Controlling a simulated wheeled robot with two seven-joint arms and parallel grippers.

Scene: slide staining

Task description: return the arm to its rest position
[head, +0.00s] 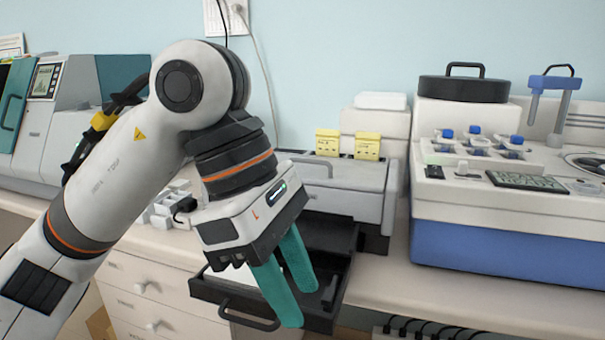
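My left arm comes in from the left. Its gripper (300,304), marked "L", has two teal fingers pointing down and slightly right. The fingers stand apart with nothing visible between them, so it is open and empty. It is in front of an open black drawer (333,290) and hides part of it. I cannot tell how high the fingertips are above the drawer. My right gripper is not in view.
The drawer, with a handle (248,316), juts out below a grey machine (345,200) holding yellow-labelled boxes (367,146). A white-and-blue instrument (505,245) stands right. Another machine (40,145) stands far left. Small white racks (163,209) sit behind my arm.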

